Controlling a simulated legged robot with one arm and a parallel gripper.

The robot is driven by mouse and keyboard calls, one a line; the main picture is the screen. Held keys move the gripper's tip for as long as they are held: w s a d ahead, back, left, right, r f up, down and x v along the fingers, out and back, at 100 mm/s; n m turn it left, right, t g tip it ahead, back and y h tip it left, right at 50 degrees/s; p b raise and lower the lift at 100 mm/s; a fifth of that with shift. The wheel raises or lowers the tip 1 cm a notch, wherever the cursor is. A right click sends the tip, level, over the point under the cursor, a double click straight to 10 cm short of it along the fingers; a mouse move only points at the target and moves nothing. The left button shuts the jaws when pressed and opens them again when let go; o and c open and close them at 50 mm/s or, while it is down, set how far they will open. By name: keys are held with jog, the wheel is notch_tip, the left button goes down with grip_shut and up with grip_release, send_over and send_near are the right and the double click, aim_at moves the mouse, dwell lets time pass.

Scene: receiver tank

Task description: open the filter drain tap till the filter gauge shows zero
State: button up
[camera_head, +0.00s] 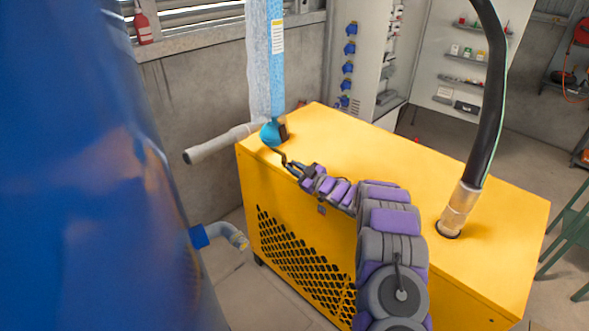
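A tall light-blue column (278,75) with a white label stands at the back edge of the yellow machine. A rounded blue fitting (270,133) sits at its lower end, and this looks like the filter. A small dark part (284,130) sits at its right side; I cannot tell if it is the gauge, and no reading shows. My gripper (284,160) is just below and right of the blue fitting, at the end of my purple and grey arm. A thin dark piece joins or overlaps the two. Tap, contact and finger opening are too small to tell.
A big blue tank (75,180) fills the left, with a blue-collared outlet pipe (222,236). A grey pipe (220,142) runs left from the fitting. The yellow machine (410,160) lies under my arm, with a thick black hose (488,110) at right. An open grey cabinet (365,25) stands behind.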

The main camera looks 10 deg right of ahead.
grip_shut()
jog(key=n+b, duration=1.3)
jog(key=b, duration=0.3)
jog(key=shift+f, duration=0.15)
jog(key=shift+n, duration=0.4)
